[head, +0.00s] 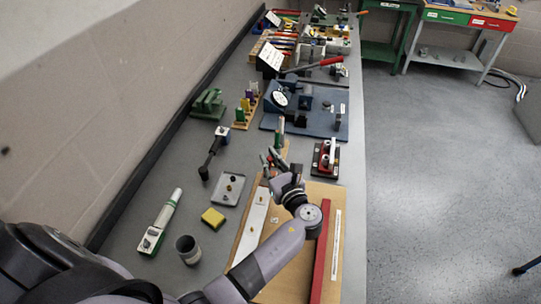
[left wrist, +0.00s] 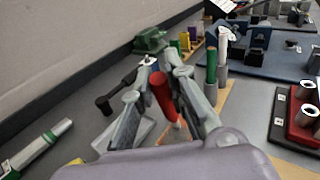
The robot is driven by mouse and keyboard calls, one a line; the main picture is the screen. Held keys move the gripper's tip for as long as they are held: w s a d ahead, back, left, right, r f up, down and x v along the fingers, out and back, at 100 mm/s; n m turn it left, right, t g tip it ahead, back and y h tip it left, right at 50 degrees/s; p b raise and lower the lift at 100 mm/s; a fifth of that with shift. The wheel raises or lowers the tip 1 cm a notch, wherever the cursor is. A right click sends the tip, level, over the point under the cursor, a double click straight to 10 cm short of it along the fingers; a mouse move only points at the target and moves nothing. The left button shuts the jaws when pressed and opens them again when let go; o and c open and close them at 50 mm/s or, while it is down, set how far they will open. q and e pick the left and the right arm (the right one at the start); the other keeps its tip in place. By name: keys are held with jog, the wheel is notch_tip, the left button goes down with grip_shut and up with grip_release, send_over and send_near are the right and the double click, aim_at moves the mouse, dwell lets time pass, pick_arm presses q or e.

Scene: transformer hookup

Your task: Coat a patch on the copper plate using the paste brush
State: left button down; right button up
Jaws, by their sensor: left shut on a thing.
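My left gripper (head: 271,159) is shut on a red-handled tool (left wrist: 163,95), seen between the fingers in the left wrist view. A pale tip shows below the red handle; I take it for the paste brush, but its bristles are not clear. Under the arm lies a wooden board (head: 328,275) with a pale metal strip (head: 251,232) and a long red bar (head: 320,252). No copper-coloured plate stands out, and I cannot tell which piece is the copper plate. The gripper is just past the board's far end. My right gripper is not in view.
A green-handled tool (head: 281,125) stands upright beyond the gripper. A red-black block with posts (head: 326,160) is to the right. A grey tray (head: 228,190), yellow sponge (head: 213,218), grey cup (head: 187,250) and green-white tube (head: 160,222) are to the left. A dark-handled tool (head: 214,150) lies further back.

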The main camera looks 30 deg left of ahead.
pick_arm(q)
jog(key=shift+w+a, duration=0.2)
jog(key=shift+w, duration=0.65)
jog(key=shift+s+d+p, duration=0.2)
jog(key=shift+s+p, duration=0.1)
jog(key=shift+s, duration=0.6)
jog(key=shift+w+a, duration=0.2)
jog(key=shift+w, duration=0.65)
jog(key=shift+s+d, duration=0.2)
jog(key=shift+s, duration=0.6)
jog(key=shift+w+a, duration=0.2)
jog(key=shift+w, duration=0.6)
jog(key=shift+r+p, duration=0.4)
jog(key=shift+r, duration=1.6)
jog(key=shift+f, duration=0.1)
